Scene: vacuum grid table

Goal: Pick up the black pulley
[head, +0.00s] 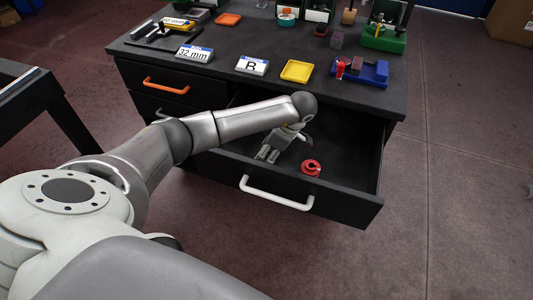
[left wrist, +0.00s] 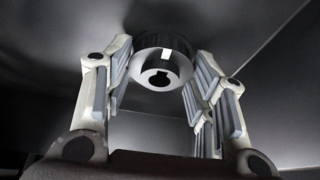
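My left arm reaches into the open drawer, and its gripper (head: 267,155) points down near the drawer's front wall. In the left wrist view, a dark round pulley (left wrist: 163,62) with a keyed hole in its middle lies between the fingertips of the left gripper (left wrist: 162,52). The fingers are apart, one on each side of the pulley, and I cannot tell whether either touches it. In the head view the dark pulley is not visible; the gripper hides that spot. My right gripper is not in view.
A red pulley (head: 311,167) lies in the drawer, right of the gripper. The open drawer (head: 340,190) has a front wall with a white handle (head: 277,192). The black tabletop (head: 215,40) above holds signs, a yellow tray (head: 297,71) and a blue holder (head: 370,73). The drawer's right side is clear.

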